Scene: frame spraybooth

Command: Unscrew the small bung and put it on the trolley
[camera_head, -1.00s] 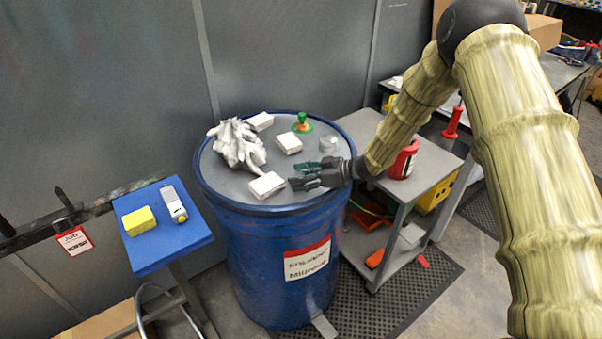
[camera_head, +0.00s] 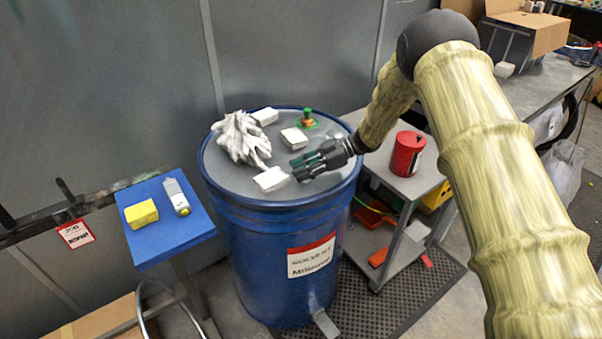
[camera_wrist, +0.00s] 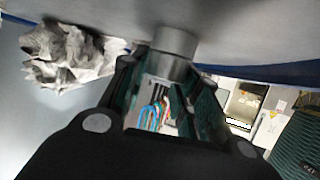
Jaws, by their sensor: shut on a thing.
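My gripper (camera_head: 306,164) is just over the right part of the blue drum's grey lid (camera_head: 225,172). In the wrist view its two fingers are closed on the small bung (camera_wrist: 174,52), a short grey cylinder. The bung's far end appears to meet the lid there; I cannot tell whether it is still threaded in. In the head view the gripper hides the bung. The trolley (camera_head: 424,184), a grey cart with shelves, stands right of the drum.
A red can (camera_head: 407,153) stands on the trolley top. The lid also carries a crumpled grey-white rag (camera_head: 241,138), white blocks (camera_head: 271,179) and a green-topped fitting (camera_head: 307,119). A blue stand (camera_head: 170,236) with a yellow block (camera_head: 141,213) is at left.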

